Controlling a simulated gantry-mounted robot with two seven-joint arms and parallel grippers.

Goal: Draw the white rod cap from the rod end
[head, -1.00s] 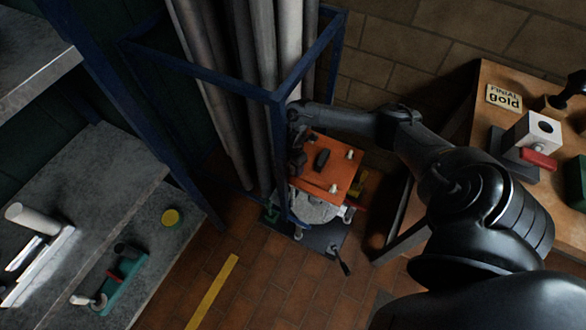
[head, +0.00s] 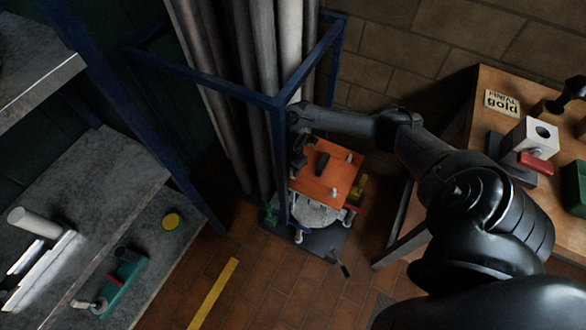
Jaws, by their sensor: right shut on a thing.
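My right gripper (head: 297,160) points down beside the blue rack post, at the left edge of an orange plate (head: 327,175). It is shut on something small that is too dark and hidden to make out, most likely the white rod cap. The plate carries a black handle-like block (head: 321,163) and white pegs (head: 348,158) that stand clear of the gripper. It lies over a round grey flange (head: 316,214) on a dark base. The rod end cannot be told apart here. My left gripper is out of view.
A blue frame (head: 225,85) holds several tall grey poles close to my right gripper. A wooden bench (head: 440,185) stands at right with a white block (head: 529,138).

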